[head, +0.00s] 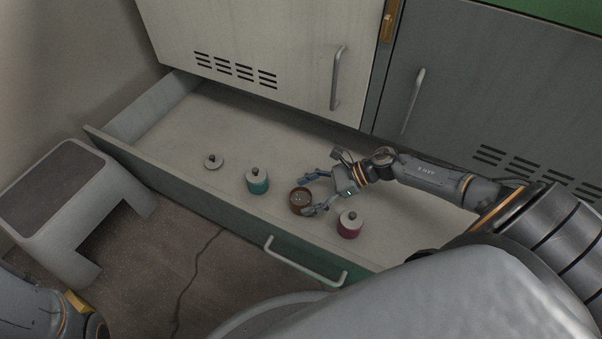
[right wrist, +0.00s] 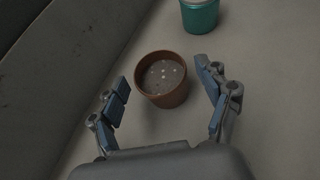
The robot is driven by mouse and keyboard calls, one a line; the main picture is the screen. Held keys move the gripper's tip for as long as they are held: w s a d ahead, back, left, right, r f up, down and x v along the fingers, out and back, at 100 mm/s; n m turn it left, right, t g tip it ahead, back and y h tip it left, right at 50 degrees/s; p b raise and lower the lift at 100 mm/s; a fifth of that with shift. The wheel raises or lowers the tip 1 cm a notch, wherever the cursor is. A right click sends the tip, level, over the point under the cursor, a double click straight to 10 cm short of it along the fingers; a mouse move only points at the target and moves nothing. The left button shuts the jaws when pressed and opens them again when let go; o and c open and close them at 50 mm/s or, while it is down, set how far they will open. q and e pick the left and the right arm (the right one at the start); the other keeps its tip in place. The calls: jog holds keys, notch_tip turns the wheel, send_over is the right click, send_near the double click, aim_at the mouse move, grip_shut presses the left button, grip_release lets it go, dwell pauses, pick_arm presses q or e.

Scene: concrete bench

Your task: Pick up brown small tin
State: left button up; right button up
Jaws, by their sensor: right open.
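The brown small tin (head: 300,203) stands upright and lidless in the open drawer, between a teal tin and a dark red tin. In the right wrist view the brown tin (right wrist: 161,80) shows its open top with a greyish inside and a few pale specks. My right gripper (head: 314,193) is open, its fingers spread on either side of the brown tin. In the right wrist view the right gripper's fingertips (right wrist: 163,82) flank the tin with gaps on both sides. My left gripper is out of view.
The teal tin (head: 257,181) and dark red tin (head: 350,224) have pale knobbed lids. A loose lid (head: 213,161) lies further left. The drawer (head: 180,183) has a raised front wall with a handle (head: 305,262). A grey step stool (head: 75,200) stands at left.

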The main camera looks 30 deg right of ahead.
aim_at(292, 200)
jog(key=b+x, duration=0.3)
jog(key=x, duration=0.1)
jog(key=shift+w+a+f, duration=0.1)
jog(key=shift+w+a, duration=0.05)
jog(key=shift+a, duration=0.15)
jog(key=shift+w+a+f, duration=0.15)
jog(key=shift+w+a, duration=0.1)
jog(key=shift+a, duration=0.25)
jog(key=c, duration=1.4)
jog(key=shift+c, duration=0.9)
